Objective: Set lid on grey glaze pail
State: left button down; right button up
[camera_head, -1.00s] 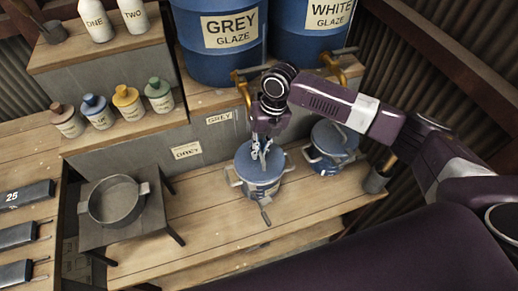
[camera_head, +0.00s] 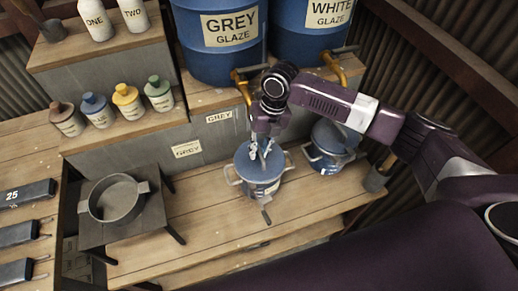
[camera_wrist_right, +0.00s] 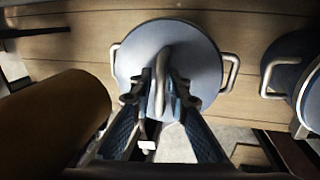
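A blue pail (camera_head: 262,187) with side handles stands on the wooden bench, below the GREY labels. A round grey-blue lid (camera_head: 246,157) lies over its mouth and looks flat. In the right wrist view the lid (camera_wrist_right: 195,48) covers the pail's top, with its arched handle (camera_wrist_right: 160,65) standing up. My right gripper (camera_head: 261,150) is right above the lid. Its fingers (camera_wrist_right: 160,95) are on either side of the lid handle, spread, with narrow gaps beside it. The pail's label is mostly hidden. My left gripper is not in view.
A second blue pail (camera_head: 322,160) stands close on the right, with a grey cup (camera_head: 375,180) beyond it. A pan (camera_head: 118,199) sits on a small stand at left. GREY and WHITE glaze barrels (camera_head: 215,55) with taps stand behind. The bench front is clear.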

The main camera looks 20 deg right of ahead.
dwell(0.4)
jog(key=o, duration=0.6)
jog(key=shift+c, duration=0.2)
jog(key=shift+r, duration=0.1)
notch_tip(320, 180, up, 12)
jog(key=d, duration=0.2)
jog(key=shift+d, duration=0.15)
jog(key=shift+s+f, duration=0.1)
jog(key=shift+f, duration=0.15)
